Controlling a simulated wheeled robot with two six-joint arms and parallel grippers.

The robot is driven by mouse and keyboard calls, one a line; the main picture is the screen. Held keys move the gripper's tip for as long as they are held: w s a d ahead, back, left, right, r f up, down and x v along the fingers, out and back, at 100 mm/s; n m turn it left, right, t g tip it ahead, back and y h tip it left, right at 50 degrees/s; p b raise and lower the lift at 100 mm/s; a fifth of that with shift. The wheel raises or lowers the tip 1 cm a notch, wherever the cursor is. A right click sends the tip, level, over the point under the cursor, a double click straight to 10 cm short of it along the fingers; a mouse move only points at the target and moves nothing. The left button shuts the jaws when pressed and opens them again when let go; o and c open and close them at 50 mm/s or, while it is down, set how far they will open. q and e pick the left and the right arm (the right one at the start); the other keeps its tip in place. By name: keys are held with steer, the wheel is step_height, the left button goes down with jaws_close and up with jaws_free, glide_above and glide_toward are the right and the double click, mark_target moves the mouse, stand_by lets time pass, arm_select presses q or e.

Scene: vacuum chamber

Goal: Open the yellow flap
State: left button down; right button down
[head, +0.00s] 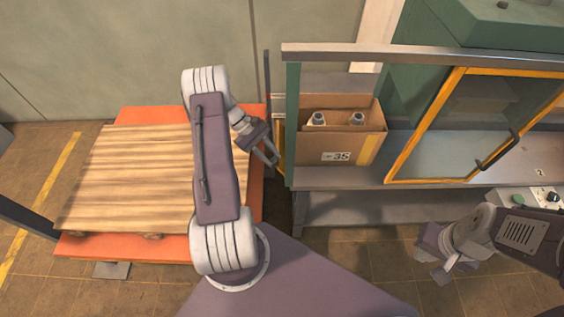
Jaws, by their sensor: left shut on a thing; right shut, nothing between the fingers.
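A narrow yellow strip (281,150), seen nearly edge-on, stands at the left end of the chamber and looks like a yellow flap. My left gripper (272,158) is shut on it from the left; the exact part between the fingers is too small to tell. A larger yellow-framed glass panel (404,168) with a dark handle (501,160) slants across the chamber's front on the right. My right gripper (432,262) is shut and empty, low in front of the bench, well apart from both.
A cardboard box (312,146) marked 35, holding light bottles, stands in the chamber behind a green post (292,125). A wooden board (130,180) lies on an orange platform (150,248) at left. Control knobs (552,197) sit at far right. Floor below the bench is clear.

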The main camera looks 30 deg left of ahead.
arm_select(q)
steer(key=s+a+f+t+h+b, duration=0.1)
steer(key=a+f+b, duration=0.2)
steer(key=f+b, duration=0.1)
steer(key=s+a+f+h+b, duration=0.2)
steer(key=f+b, duration=0.3)
steer(key=b, duration=0.1)
steer(key=shift+s+a+m+t+h, duration=0.3)
steer(key=shift+a+t, duration=0.1)
steer(key=shift+f, duration=0.15)
steer(key=c, duration=1.4)
jaws_free()
steer(key=shift+s+a, duration=0.1)
steer(key=b+v, duration=0.1)
steer(key=v, duration=0.6)
steer(key=shift+a+b, duration=0.3)
steer(key=shift+a, duration=0.05)
steer(key=shift+s+a+r, duration=0.2)
steer(key=shift+a+r, duration=0.25)
steer(key=shift+r, duration=0.15)
